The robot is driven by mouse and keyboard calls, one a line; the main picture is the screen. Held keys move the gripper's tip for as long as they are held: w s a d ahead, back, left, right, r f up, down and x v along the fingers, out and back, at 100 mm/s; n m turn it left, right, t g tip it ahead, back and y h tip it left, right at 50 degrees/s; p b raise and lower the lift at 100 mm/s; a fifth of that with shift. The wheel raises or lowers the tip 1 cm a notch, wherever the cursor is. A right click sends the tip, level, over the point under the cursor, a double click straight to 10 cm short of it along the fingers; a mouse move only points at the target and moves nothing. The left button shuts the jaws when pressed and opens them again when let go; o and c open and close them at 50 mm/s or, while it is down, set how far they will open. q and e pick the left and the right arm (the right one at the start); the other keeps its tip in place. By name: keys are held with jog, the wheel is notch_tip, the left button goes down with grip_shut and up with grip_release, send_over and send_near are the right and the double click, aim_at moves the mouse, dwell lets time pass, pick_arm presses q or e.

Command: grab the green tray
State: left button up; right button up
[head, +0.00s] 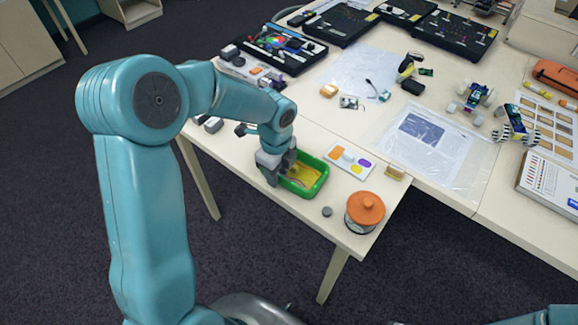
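The green tray (318,186) lies near the front edge of the light table, in the middle of the head view. Something yellow lies inside it. My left gripper (277,176) reaches down at the tray's left end, over or against its rim. Its fingers are small and dark here, and the gripper hides the tray's left end. I cannot tell whether they are closed on the rim. Of my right arm, only a part shows at the bottom right edge; its gripper is out of view.
A jar with an orange lid (365,210) and a small grey disc (327,211) stand right of the tray. A white card with coloured spots (349,160) lies just behind it. Printed sheets (430,140), small robots and black boards (340,24) fill the table farther back.

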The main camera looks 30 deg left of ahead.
pick_arm(q)
jog(key=shift+s+r, duration=0.1)
jog(key=shift+w+a+f, duration=0.1)
jog(key=shift+w+f, duration=0.1)
jog(key=shift+w, duration=0.1)
grip_shut()
jog(key=shift+r, duration=0.1)
jog(key=shift+s, duration=0.15)
jog(key=shift+r, duration=0.1)
